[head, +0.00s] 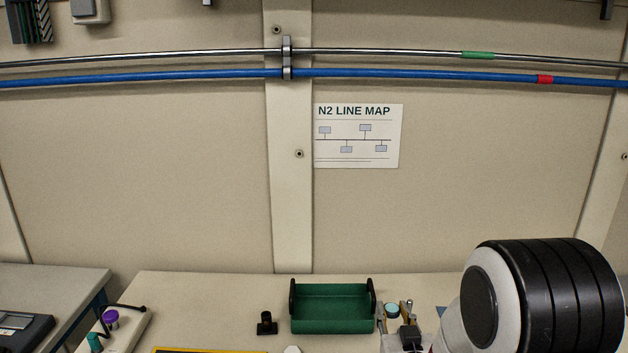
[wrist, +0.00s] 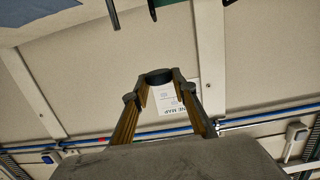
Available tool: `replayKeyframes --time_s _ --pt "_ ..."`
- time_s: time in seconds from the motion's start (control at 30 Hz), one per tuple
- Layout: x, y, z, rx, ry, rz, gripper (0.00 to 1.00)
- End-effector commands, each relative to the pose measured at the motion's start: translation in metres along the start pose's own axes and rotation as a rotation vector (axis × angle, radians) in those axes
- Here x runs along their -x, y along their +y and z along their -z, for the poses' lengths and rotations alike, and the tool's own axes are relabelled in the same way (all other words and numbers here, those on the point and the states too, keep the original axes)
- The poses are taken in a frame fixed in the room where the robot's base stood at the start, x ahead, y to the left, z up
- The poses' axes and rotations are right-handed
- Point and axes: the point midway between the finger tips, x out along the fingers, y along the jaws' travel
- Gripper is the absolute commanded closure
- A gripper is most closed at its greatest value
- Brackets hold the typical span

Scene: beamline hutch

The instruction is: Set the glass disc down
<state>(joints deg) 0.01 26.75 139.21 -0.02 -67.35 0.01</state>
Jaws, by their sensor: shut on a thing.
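The glass disc (head: 392,311) shows as a small pale teal round between the tips of my gripper (head: 395,306) in the head view, just right of the green tray. In the wrist view my gripper (wrist: 159,91) has its brown fingers closed on a dark, rounded piece (wrist: 158,76) between the tips, which appears to be the disc in shade. The fingers hold it from two sides. I cannot tell how high it is above the bench.
A green open tray (head: 332,325) with black ends stands on the bench (head: 215,290). A small black fixture (head: 266,323) is left of it. A pale holder with a purple cap (head: 110,318) is farther left. A yellow-edged item (head: 210,350) is at the front. Bench between them is bare.

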Motion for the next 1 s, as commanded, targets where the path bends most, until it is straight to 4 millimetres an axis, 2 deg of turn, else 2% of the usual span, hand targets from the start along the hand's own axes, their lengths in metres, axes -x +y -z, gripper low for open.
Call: replayKeyframes --time_s 0.33,0.53,0.77,1.0 --pt "0.0 -0.002 0.0 0.001 0.0 0.003 0.88" --pt "0.0 -0.019 -0.002 0.005 -0.001 0.032 0.88" --pt "0.002 -0.067 -0.02 0.017 -0.004 0.111 0.88" --pt "0.005 -0.133 -0.046 0.034 -0.002 0.221 0.88"
